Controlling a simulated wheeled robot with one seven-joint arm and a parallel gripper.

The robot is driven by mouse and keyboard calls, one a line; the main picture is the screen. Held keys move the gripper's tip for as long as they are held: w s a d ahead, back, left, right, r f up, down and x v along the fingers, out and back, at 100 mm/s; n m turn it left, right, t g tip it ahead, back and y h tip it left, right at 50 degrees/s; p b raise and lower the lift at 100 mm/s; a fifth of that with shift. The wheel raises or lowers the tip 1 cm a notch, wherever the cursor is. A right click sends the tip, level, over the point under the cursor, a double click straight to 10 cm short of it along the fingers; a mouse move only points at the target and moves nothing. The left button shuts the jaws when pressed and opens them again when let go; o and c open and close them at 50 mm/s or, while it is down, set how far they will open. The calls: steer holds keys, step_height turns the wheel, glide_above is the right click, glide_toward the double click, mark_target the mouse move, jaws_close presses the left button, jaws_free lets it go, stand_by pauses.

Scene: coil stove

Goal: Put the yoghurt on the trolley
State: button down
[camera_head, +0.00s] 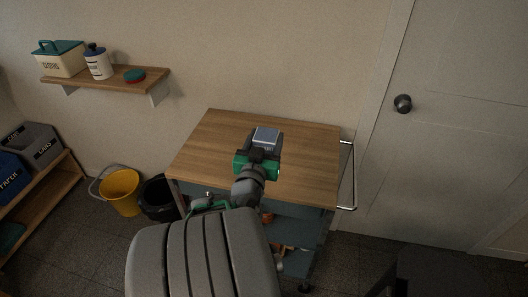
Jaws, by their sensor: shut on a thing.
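The trolley (309,170) has a bare wooden top and a metal handle on its right side. My gripper (264,149) appears over the middle of the trolley top, shut on the yoghurt. The yoghurt (266,136) shows as a small pale blue-grey top between the dark fingers; its sides are mostly hidden by my gripper. I cannot tell from this view whether the yoghurt touches the wood or is held above it.
The trolley top around my gripper is clear. A wall shelf (112,80) with canisters is at the upper left. A yellow bucket (122,190) and a black bin (158,196) stand on the floor left of the trolley. A door (455,130) is at the right.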

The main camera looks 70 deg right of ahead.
steer(key=w+d+f+b, duration=0.2)
steer(key=f+b, duration=0.1)
steer(key=f, duration=0.1)
steer(key=w+d+f+b, duration=0.3)
steer(key=f, duration=0.1)
steer(key=w+d+f+b, duration=0.2)
steer(key=f+b, duration=0.1)
steer(key=f, duration=0.1)
steer(key=shift+w+d+b, duration=0.2)
steer(key=shift+w+b, duration=0.2)
steer(key=shift+r, duration=0.25)
steer(key=shift+f, duration=0.15)
steer(key=shift+c, duration=2)
jaws_free()
